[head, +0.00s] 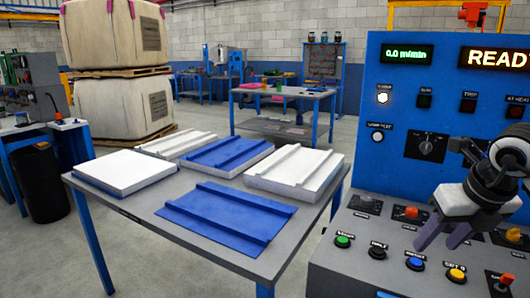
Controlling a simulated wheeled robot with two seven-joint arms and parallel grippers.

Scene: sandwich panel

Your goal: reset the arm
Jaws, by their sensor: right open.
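My right arm comes in at the right edge, in front of the blue control panel (385,160). Its gripper (438,242) points down over the sloped grey console (340,255), with its two purple-grey fingers apart and nothing between them. The fingers hang near the row of buttons, above the blue button (415,264) and the yellow button (456,274). I cannot tell whether they touch the console. The arm hides part of the panel and console on the right. My left gripper is not in view.
A grey table (150,205) left of the console holds white and blue panels, including a flat blue sheet (215,215) at the front. A black bin (42,185) and stacked wrapped bales (115,35) stand at left.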

